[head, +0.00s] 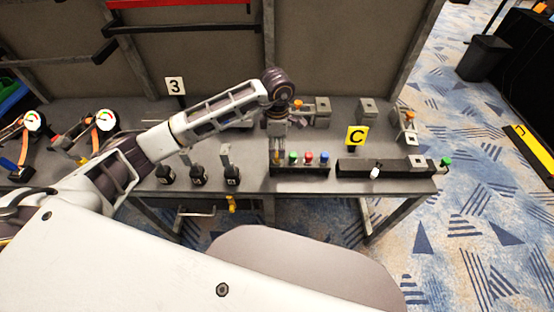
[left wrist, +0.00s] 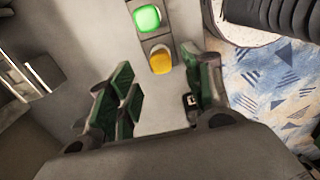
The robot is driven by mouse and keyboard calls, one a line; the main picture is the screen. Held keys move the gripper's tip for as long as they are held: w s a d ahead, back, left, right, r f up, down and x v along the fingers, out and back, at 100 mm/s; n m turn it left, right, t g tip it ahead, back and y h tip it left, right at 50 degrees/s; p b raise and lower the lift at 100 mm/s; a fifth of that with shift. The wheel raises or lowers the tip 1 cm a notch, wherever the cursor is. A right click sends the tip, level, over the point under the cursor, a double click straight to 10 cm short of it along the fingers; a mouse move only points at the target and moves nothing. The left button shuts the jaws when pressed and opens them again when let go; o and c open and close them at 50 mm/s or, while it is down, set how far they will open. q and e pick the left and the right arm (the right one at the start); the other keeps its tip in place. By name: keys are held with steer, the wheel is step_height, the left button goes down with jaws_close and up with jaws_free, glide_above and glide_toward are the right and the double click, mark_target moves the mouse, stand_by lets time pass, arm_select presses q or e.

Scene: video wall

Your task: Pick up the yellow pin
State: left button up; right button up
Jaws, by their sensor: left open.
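The yellow pin (left wrist: 160,62) has a rounded orange-yellow top and stands in a dark rack next to a green pin (left wrist: 147,18). My left gripper (left wrist: 158,82) is open and empty. In the left wrist view the yellow pin shows between and just past its fingertips; I cannot tell the height gap. In the head view my left gripper (head: 277,150) points down over the left end of the rack (head: 305,171) and mostly hides the yellow pin. The green, red (head: 308,156) and blue (head: 324,155) pins stand to its right. My right gripper is not in view.
Several black-based pieces (head: 199,175) stand left of the rack on the grey table (head: 255,184). A long black block (head: 380,167) lies to its right, with a yellow C sign (head: 356,136) behind. Orange-topped fittings and metal blocks stand farther back.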

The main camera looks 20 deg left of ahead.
mark_target(277, 154)
arm_select(q)
steer(key=shift+f, duration=0.15)
steer(key=shift+f+p, duration=0.35)
steer(key=shift+f, duration=2.2)
jaws_close()
steer(key=shift+r, duration=0.15)
steer(key=shift+r+b, duration=0.35)
steer(key=shift+r, duration=4.55)
steer(key=shift+r, duration=0.1)
